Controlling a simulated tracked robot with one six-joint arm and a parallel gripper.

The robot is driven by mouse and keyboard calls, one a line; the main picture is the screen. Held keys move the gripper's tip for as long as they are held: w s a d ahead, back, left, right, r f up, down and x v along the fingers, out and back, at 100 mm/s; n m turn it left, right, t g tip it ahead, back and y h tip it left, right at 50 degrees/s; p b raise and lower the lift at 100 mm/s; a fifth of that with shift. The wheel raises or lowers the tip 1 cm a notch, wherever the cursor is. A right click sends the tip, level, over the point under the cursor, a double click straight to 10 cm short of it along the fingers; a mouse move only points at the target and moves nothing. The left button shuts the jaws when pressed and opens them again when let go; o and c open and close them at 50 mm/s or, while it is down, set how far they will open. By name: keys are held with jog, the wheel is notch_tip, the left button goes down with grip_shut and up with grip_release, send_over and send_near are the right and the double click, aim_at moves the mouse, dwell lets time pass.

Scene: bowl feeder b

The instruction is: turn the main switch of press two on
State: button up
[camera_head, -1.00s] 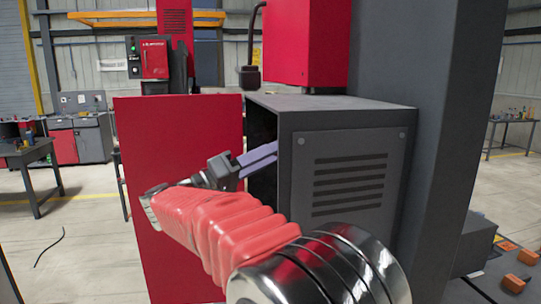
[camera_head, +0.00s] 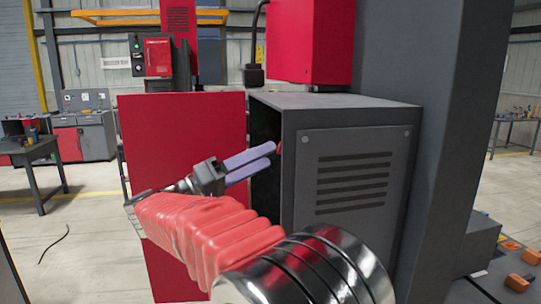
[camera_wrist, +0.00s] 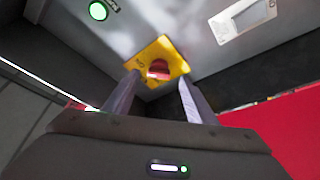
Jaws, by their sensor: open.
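The main switch is a red knob (camera_wrist: 159,69) on a yellow plate (camera_wrist: 176,57), inside the open grey cabinet (camera_head: 350,108). In the wrist view it appears between my fingertips, beyond them; I cannot tell whether they touch it, or which way the knob is turned. My gripper (camera_head: 273,156) is open, with its two pale purple fingers pointing into the cabinet opening. A small red spot beside the fingertips in the head view may be the knob. A green lit lamp (camera_wrist: 98,11) shows upper left in the wrist view.
The red cabinet door (camera_head: 180,130) stands open left of my gripper. A pale device (camera_wrist: 243,18) is on the inner panel right of the switch. The cabinet's side walls are close around the opening. A red machine (camera_head: 311,40) stands above and behind.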

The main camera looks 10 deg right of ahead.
jog(key=v, duration=1)
